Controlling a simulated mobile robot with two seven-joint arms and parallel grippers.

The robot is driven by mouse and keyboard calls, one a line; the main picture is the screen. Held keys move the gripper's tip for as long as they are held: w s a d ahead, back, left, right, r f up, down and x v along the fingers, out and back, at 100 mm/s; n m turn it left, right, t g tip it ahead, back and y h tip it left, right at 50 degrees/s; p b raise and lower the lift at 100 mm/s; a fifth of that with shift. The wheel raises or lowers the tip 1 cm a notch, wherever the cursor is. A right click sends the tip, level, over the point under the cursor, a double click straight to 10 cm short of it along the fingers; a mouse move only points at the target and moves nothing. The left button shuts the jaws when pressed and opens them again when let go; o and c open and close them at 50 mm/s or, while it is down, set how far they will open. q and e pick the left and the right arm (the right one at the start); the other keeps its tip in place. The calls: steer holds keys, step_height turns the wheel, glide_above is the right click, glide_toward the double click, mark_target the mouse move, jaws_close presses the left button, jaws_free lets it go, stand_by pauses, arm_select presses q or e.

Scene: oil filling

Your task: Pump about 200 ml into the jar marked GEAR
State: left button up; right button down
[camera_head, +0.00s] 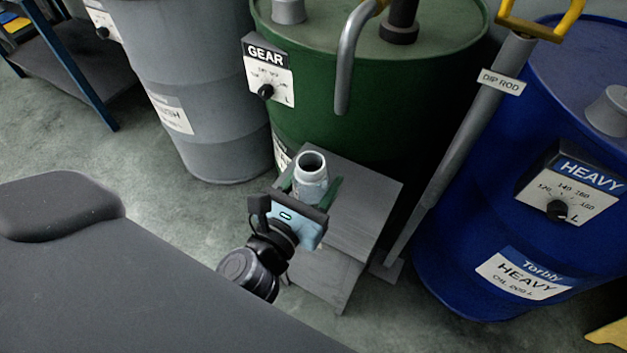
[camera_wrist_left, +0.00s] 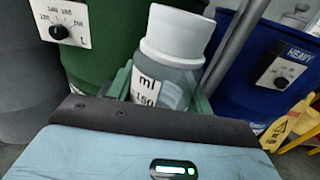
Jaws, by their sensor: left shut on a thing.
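A small clear jar (camera_head: 311,188) with a white open neck is upright between the green fingers of my left gripper (camera_head: 311,185). The gripper is shut on it. In the left wrist view the jar (camera_wrist_left: 160,65) leans a little in the picture and has a label reading "ml" and 150. No GEAR mark shows on it, and I cannot tell the oil level inside. Behind it stands the green drum (camera_head: 410,110) with the GEAR dial plate (camera_head: 268,75). A grey curved spout (camera_head: 346,70) hangs down the drum's front, its end above and right of the jar's mouth in the picture.
A grey step stand (camera_head: 365,195) is in front of the green drum, behind and under the jar. A blue HEAVY drum (camera_head: 465,215) is at right, with a dip rod (camera_head: 455,150) beside it. A grey drum (camera_head: 205,90) is at left. Open floor (camera_head: 155,185) lies at left.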

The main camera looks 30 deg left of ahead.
arm_select(q)
steer(key=w+b, duration=0.1)
steer(key=w, duration=0.8)
steer(key=shift+w+d, duration=0.2)
stand_by(0.3)
stand_by(0.7)
stand_by(1.1)
stand_by(0.5)
